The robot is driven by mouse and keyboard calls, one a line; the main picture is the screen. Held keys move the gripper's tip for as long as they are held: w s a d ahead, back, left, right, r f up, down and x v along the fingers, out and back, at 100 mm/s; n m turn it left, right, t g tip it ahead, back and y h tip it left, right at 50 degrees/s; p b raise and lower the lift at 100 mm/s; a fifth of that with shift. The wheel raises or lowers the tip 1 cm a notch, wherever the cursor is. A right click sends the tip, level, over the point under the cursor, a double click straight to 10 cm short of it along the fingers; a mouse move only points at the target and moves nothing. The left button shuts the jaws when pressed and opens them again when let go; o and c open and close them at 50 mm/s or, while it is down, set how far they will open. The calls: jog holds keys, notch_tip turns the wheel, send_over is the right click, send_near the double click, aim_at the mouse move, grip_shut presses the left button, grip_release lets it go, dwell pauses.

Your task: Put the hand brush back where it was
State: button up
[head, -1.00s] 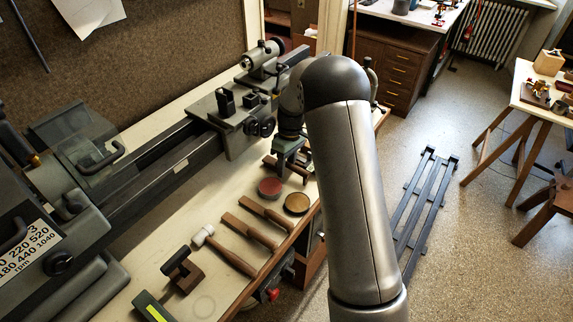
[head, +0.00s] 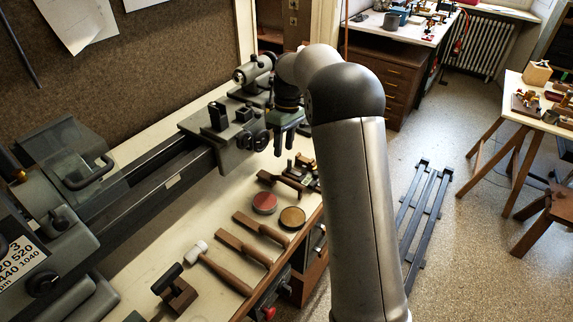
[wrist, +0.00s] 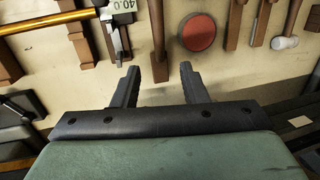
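The likely hand brush (head: 281,182), a brown wooden piece with a handle and a thicker end, lies on the cream bench beyond the red tin. It also shows in the wrist view (wrist: 158,38), lying left of the red tin, with its thick end between my fingers in the picture. My gripper (head: 284,146) points down above the bench, apart from the brush. In the wrist view my gripper (wrist: 157,84) has its two dark fingers spread wide, with nothing pinched between them. The brush's underside and bristles cannot be made out.
A red tin (head: 264,203), a brass-coloured tin (head: 292,218), two flat wooden-handled tools (head: 243,247) (head: 260,228) and a white-headed hammer (head: 222,270) lie nearby. The lathe (head: 150,185) runs along the back.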

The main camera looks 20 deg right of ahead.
jog(key=s+a+r+m+t, duration=0.1)
jog(key=s+r+m, duration=0.15)
jog(key=s, duration=0.65)
jog(key=s+a+r+m, duration=0.1)
jog(key=s+r+m, duration=0.15)
jog(key=s, duration=0.65)
jog(key=s+f+m+t+h, duration=0.1)
jog(key=s+f+m, duration=0.2)
jog(key=s, duration=1.4)
jog(key=shift+f, duration=0.45)
